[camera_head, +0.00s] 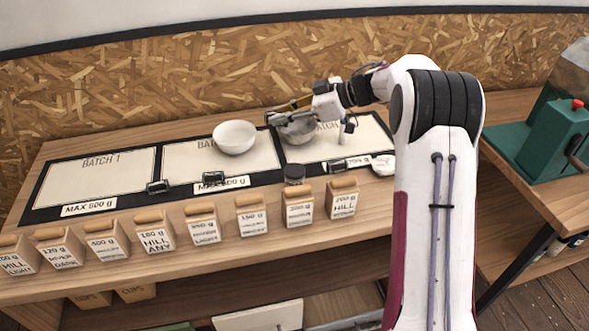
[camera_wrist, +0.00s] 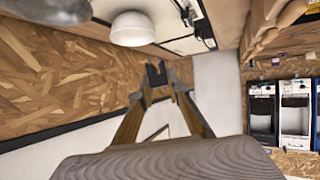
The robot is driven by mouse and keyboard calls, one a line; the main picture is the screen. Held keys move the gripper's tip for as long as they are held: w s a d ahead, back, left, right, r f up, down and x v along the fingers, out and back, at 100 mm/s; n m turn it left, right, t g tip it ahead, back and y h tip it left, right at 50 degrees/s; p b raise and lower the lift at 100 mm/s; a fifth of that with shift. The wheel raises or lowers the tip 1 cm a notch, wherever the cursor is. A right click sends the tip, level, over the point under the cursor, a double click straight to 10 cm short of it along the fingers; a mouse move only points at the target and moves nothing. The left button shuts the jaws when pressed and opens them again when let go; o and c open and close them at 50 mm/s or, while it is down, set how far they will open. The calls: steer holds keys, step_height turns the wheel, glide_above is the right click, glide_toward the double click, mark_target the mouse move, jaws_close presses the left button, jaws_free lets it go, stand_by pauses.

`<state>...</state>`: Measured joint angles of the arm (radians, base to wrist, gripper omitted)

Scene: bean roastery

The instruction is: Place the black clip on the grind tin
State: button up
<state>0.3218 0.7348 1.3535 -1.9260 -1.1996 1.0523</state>
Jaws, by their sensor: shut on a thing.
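My gripper (camera_head: 272,118) is at the back of the table, above and beside the grey metal bowl (camera_head: 297,130). In the wrist view, my gripper (camera_wrist: 160,88) has its fingertips closed on a small black piece, which looks like the black clip (camera_wrist: 155,72). It is held up, away from the table top. Other small black items lie at the mats' front edges, including one at left (camera_head: 157,187) and one in the middle (camera_head: 213,178).
A white bowl (camera_head: 235,137) sits on the middle mat; it also shows in the wrist view (camera_wrist: 132,28). Several labelled containers (camera_head: 155,234) line the table's front. A green machine (camera_head: 552,135) stands on the right-hand table. The left mat (camera_head: 90,178) is mostly clear.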

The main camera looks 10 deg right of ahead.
steer(key=s+d+g, duration=0.1)
steer(key=s+d, duration=0.2)
steer(key=s, duration=0.4)
steer(key=shift+s+g+y, duration=0.25)
steer(key=shift+g+y, duration=0.05)
steer(key=shift+g, duration=0.1)
glide_above(299, 170)
steer(key=shift+d+f, duration=0.1)
steer(key=shift+f, duration=2.9)
steer(key=shift+f, duration=0.1)
steer(key=shift+f, duration=1.8)
steer(key=shift+f, duration=0.1)
